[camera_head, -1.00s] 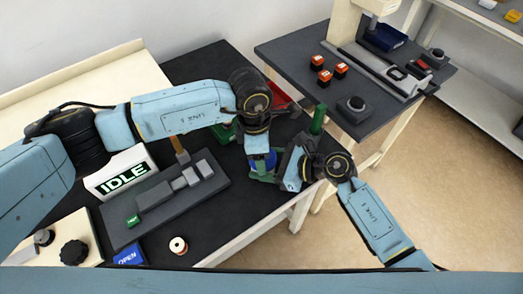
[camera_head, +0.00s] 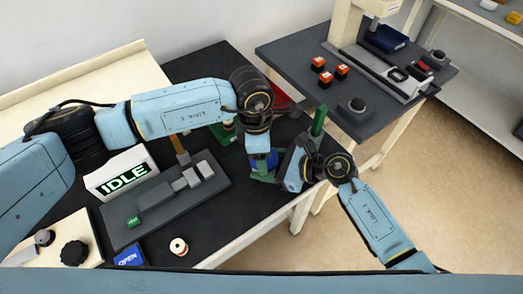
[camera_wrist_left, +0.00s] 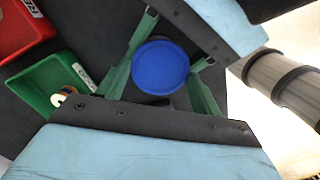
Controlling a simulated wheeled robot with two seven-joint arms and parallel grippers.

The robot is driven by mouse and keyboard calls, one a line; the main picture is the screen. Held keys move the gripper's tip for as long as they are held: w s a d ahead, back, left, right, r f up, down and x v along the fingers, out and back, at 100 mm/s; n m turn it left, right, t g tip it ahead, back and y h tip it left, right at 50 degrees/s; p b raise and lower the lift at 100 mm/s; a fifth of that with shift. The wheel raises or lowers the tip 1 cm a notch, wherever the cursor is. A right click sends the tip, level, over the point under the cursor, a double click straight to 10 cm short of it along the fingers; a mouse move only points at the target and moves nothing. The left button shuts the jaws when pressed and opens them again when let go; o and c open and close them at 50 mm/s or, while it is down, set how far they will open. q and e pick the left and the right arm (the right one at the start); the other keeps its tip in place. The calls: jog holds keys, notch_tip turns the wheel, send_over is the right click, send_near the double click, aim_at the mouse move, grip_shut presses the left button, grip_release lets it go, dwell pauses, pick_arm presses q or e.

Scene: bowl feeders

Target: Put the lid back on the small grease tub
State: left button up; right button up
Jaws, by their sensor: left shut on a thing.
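A round blue disc, seemingly the lid (camera_wrist_left: 160,67), lies between green fingers in the left wrist view. In the head view, a blue part (camera_head: 268,160) shows at the same place, partly covered by the hands. My left gripper (camera_head: 262,172) is shut on the blue lid; its green fingers also flank the disc in the wrist view (camera_wrist_left: 158,85). The tub itself is hidden, and what the right fingers hold is not visible.
A red bin (camera_wrist_left: 22,28) and a green bin (camera_wrist_left: 50,84) with small parts stand beside the hands. A grey fixture (camera_head: 165,200), an IDLE sign (camera_head: 124,177) and a pale spool (camera_head: 178,246) are on the dark table at left. A floor gap separates the second bench (camera_head: 300,50).

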pick_arm(q)
jog(key=shift+f, duration=0.35)
jog(key=shift+a+f, duration=0.1)
jog(key=shift+f, duration=0.4)
pick_arm(e)
jog(key=shift+s+a+r, duration=0.15)
jog(key=shift+a, duration=0.05)
pick_arm(q)
jog(key=o, duration=0.7)
notch_tip(320, 180, up, 4)
jog(key=shift+a+r, duration=0.1)
jog(key=shift+w+r, duration=0.1)
pick_arm(e)
jog(key=shift+d, duration=0.15)
pick_arm(q)
jog(key=c, duration=1.3)
